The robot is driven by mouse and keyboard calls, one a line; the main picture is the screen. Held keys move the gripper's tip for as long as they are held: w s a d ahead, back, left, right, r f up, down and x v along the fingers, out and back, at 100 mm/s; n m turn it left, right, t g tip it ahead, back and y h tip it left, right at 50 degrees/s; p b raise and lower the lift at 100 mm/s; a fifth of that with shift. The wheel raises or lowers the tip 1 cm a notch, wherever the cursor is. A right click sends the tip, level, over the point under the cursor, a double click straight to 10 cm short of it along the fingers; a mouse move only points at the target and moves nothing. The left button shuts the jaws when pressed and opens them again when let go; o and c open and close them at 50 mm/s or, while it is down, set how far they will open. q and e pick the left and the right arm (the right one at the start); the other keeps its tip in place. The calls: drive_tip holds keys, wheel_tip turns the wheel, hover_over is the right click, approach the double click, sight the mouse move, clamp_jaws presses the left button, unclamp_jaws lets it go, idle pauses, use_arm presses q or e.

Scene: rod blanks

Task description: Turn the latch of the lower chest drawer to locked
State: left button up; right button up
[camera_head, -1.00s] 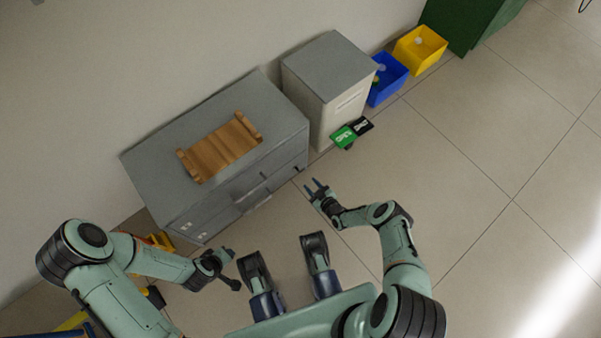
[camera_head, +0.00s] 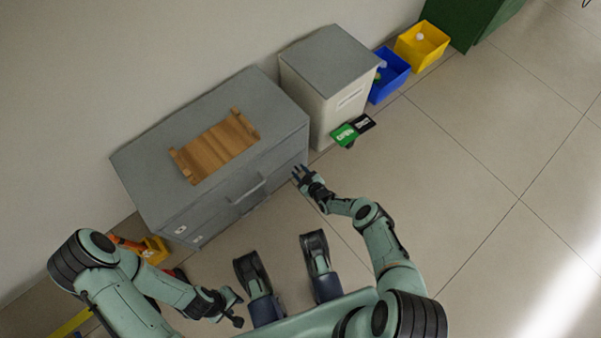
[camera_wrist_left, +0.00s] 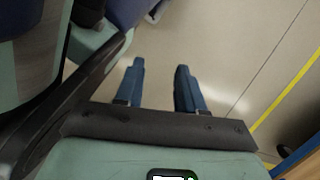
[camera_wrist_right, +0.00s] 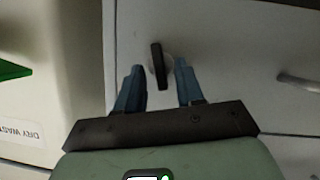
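The grey chest (camera_head: 160,218) stands against the wall, with its drawer fronts facing my base. A dark latch handle (camera_wrist_right: 158,66) on a pale round mount shows on a drawer front (camera_wrist_right: 225,40) in the right wrist view. It lies just beyond and between the fingertips of my right gripper (camera_wrist_right: 157,80), which is open. In the head view my right gripper (camera_head: 299,172) is at the right end of the chest's front and hides the latch. My left gripper (camera_wrist_left: 159,70) is open and empty, over the floor near my base.
A wooden rack (camera_head: 215,147) lies on the chest top. A pale cabinet (camera_head: 330,85) stands right of the chest, with a green sign (camera_head: 345,135) beside it. Blue (camera_head: 390,76) and yellow (camera_head: 421,45) bins stand further right. Floor on the right is clear.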

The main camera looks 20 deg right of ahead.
clamp_jaws()
use_arm(q)
drive_tip(key=shift+w+r, duration=0.1)
drive_tip(key=shift+w, duration=0.15)
use_arm(e)
drive_tip(key=shift+s+a+n, duration=0.1)
drive_tip(key=shift+n, duration=0.3)
drive_tip(key=shift+n+t+h+p, duration=0.3)
drive_tip(key=shift+n+h, duration=0.2)
use_arm(q)
drive_tip(key=shift+s+b, duration=0.2)
drive_tip(key=shift+b, duration=0.1)
use_arm(e)
drive_tip(key=shift+a+f+n+t+h, duration=0.1)
drive_tip(key=shift+n+t+h, duration=0.25)
drive_tip(key=shift+n, duration=0.4)
drive_tip(key=shift+a+f+n+t+h, duration=0.1)
drive_tip(key=shift+n+t+h, duration=0.25)
drive_tip(key=shift+n, duration=0.4)
